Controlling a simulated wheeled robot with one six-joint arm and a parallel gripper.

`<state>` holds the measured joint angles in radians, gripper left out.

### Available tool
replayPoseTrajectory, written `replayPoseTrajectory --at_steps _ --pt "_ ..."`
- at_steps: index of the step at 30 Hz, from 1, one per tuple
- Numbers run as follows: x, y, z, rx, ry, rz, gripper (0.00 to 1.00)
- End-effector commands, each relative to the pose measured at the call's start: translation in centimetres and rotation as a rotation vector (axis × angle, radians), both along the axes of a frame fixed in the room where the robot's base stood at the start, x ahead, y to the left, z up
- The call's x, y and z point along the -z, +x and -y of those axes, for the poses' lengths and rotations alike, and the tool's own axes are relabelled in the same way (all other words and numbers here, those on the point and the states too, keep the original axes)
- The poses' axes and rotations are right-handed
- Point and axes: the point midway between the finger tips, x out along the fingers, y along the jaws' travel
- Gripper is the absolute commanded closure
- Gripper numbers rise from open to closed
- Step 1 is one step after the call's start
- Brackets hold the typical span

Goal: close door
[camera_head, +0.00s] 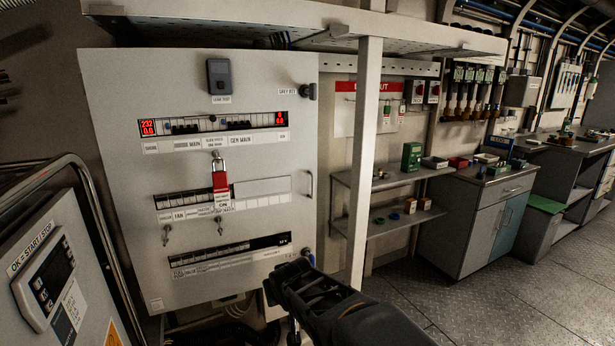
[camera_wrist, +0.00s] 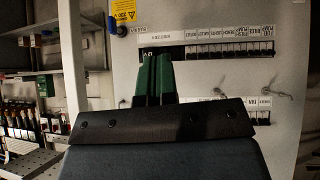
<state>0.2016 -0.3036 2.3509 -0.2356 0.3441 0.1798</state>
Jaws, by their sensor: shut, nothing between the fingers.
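The door is most likely the large light-grey cabinet front (camera_head: 120,110), with breaker rows, red digital readouts, a red padlock (camera_head: 221,182) and a handle (camera_head: 309,184) on its right edge. I cannot tell for sure whether it is ajar. My gripper (camera_head: 285,270) is in front of its lower right corner. In the wrist view, the green fingertips of my gripper (camera_wrist: 154,75) are together and empty, in front of the panel (camera_wrist: 225,80), which appears upside down. Whether they touch it is unclear. A blue latch (camera_wrist: 118,29) sits by the panel's edge.
A white post (camera_head: 364,150) and shelves (camera_head: 385,182) stand right of the cabinet. A control panel with a tubular rail (camera_head: 97,205) is at the lower left. A grey workbench (camera_head: 480,215) stands further right. The floor (camera_head: 480,310) at the lower right is clear.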

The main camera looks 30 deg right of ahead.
Motion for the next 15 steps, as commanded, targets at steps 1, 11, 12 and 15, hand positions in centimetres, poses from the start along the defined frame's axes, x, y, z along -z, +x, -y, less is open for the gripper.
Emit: replayPoseTrajectory --at_steps 1,11,12,15 --pt "-2.3 2.0 2.5 0.036 -0.022 0.093 1.0" --pt "-11.8 9.1 13.5 0.021 -0.101 0.637 1.0" --pt "-12.5 9.4 14.1 0.007 -0.101 0.676 1.0" --pt "-13.6 9.8 15.2 -0.026 -0.096 0.75 1.0"
